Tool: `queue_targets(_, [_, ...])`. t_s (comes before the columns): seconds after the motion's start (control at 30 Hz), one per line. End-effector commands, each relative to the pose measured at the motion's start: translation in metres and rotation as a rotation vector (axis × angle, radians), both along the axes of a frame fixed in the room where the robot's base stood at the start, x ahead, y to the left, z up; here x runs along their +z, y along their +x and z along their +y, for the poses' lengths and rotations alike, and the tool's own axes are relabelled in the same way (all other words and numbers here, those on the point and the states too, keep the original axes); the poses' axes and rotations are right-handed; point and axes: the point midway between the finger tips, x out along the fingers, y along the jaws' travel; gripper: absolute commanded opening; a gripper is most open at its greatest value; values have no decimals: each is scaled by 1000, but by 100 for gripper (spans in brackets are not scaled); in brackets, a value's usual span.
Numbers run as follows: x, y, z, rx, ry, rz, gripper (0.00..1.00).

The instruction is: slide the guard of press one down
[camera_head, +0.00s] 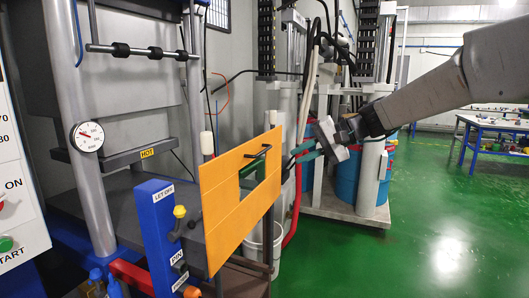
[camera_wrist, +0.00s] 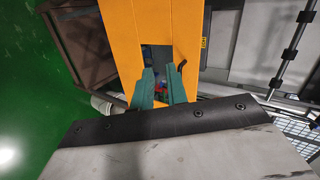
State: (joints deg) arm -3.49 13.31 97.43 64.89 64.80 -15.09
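The guard of the press is an orange panel (camera_head: 225,208) with a rectangular window, standing upright at the front of the press in the head view. It also fills the top middle of the wrist view (camera_wrist: 122,40). A black bar handle (camera_head: 258,151) is on the guard near the window's top edge; a dark piece of it shows in the wrist view (camera_wrist: 183,64). My gripper (camera_head: 291,163) is right of the guard, its teal fingers pointing at it. In the wrist view the two fingers (camera_wrist: 162,72) are apart with nothing visible between them. Contact with the handle cannot be told.
A blue post (camera_head: 158,225) with labels and a yellow knob stands left of the guard. The press has a gauge (camera_head: 88,136) and a ledge marked HOT (camera_head: 147,153). Blue drums (camera_head: 347,182) and a red hose (camera_head: 291,222) are behind. Green floor is clear at right.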

Motion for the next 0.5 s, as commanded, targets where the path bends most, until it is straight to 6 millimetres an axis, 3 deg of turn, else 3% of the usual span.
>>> queue_targets(0.03, [-7, 30, 9, -17, 56, 3, 15])
queue_targets(0.1, [-13, 65, 20, -44, 134, -2, 15])
queue_targets(0.2, [-20, 104, 30, -78, 224, -9, 15])
queue_targets(0.33, [-29, 137, 38, -113, 302, -14, 15])
queue_targets(0.5, [-34, 154, 45, -130, 339, -19, 15])
